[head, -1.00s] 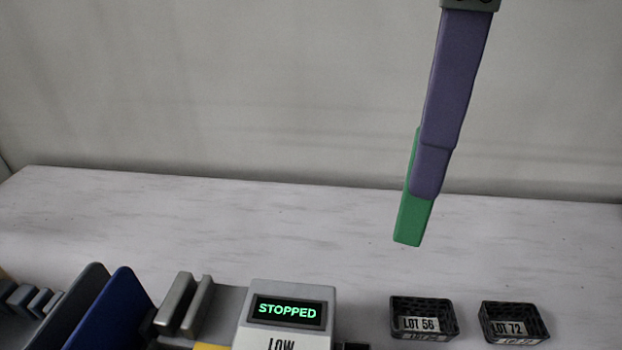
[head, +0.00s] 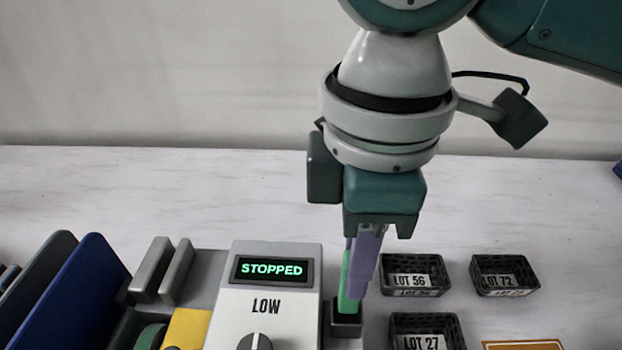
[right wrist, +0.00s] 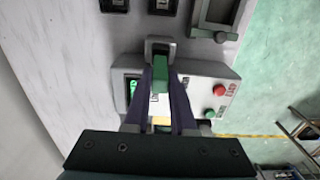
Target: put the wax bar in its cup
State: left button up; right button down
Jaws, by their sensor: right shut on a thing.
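The wax bar (head: 345,283) is a green, upright, slightly tilted bar. It also shows in the right wrist view (right wrist: 160,72). My right gripper (head: 359,292), with purple fingers, is shut on the bar and points down. The cup (head: 346,329) is a small dark grey square holder just right of the grey machine. It shows beyond the bar in the right wrist view (right wrist: 160,45). The bar's lower end is at the cup's mouth; I cannot tell how deep it sits. The fingers hide part of the bar. My left gripper is not in view.
The grey machine (head: 312,260) reads STOPPED and LOW, close left of the cup. Black bins LOT 56 (head: 415,281), LOT 72 (head: 505,283) and LOT 27 (head: 427,343) stand to the right. A blue panel (head: 75,290) stands at left. The back of the table is clear.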

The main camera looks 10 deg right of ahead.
jog(key=shift+f+b, duration=0.3)
jog(key=shift+f, duration=1.65)
jog(key=shift+f, duration=0.1)
jog(key=c, duration=0.7)
grip_release()
jog(key=shift+c, duration=0.2)
notch_tip(320, 180, up, 12)
jog(key=shift+r+p, duration=0.1)
jog(key=shift+p, duration=0.75)
jog(key=s+a+f+m+t+y, duration=0.2)
jog(key=s+a+f+m+y, duration=0.2)
jog(key=s+a+f+m, duration=0.1)
jog(key=s+d+f+m+h, duration=0.2)
jog(key=s+d+m, duration=0.1)
jog(key=d, duration=0.4)
jog(key=s+d+f+m+t+h, duration=0.1)
jog(key=s+d+f+m, duration=0.2)
jog(key=d, duration=0.4)
jog(key=shift+s+d+m+t+h, duration=0.2)
jog(key=shift+s+m+t+h, duration=0.15)
jog(key=shift+s+m, duration=0.4)
